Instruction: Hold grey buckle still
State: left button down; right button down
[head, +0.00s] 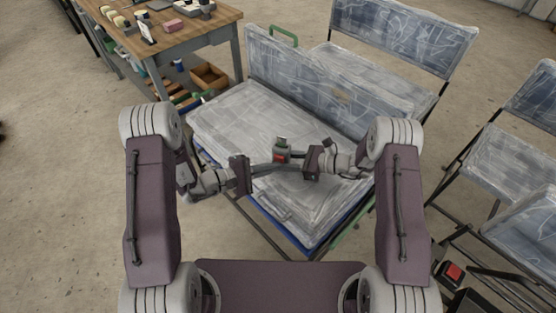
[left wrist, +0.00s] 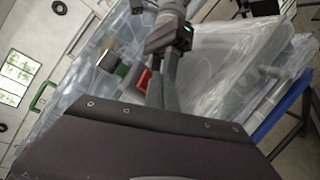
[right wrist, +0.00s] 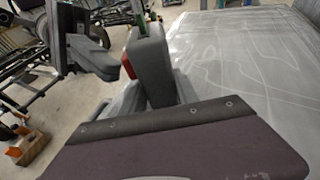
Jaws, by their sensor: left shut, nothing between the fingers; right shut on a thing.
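The grey buckle (head: 282,147) with a red button stands above the plastic-covered suitcase's flat half, between my grippers. My right gripper (head: 294,157) reaches in from the right and is shut on the buckle. In the right wrist view the buckle (right wrist: 151,65) rises upright at its fingertips, red showing on its left side. My left gripper (head: 268,168) is shut and empty, its fingertips close to the buckle's left. In the left wrist view the red button (left wrist: 145,79) shows just past its fingers; I cannot tell whether they touch. The buckle's lower part is hidden.
The open suitcase (head: 225,115) is wrapped in clear plastic, its lid (head: 300,80) upright behind. A wooden workbench (head: 190,40) with small items stands at the back left. Plastic-covered chairs (head: 500,160) stand at the right. Floor is clear at the left.

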pick_arm(q)
jog(key=shift+s+a, duration=0.1)
jog(key=shift+s, duration=0.15)
jog(key=s+a, duration=0.1)
jog(key=s, duration=0.4)
jog(key=shift+s+a, duration=0.4)
dwell(2.0)
pick_arm(e)
jog(key=c, duration=0.8)
grip_release()
jog(key=shift+c, duration=0.2)
jog(key=shift+d, duration=0.1)
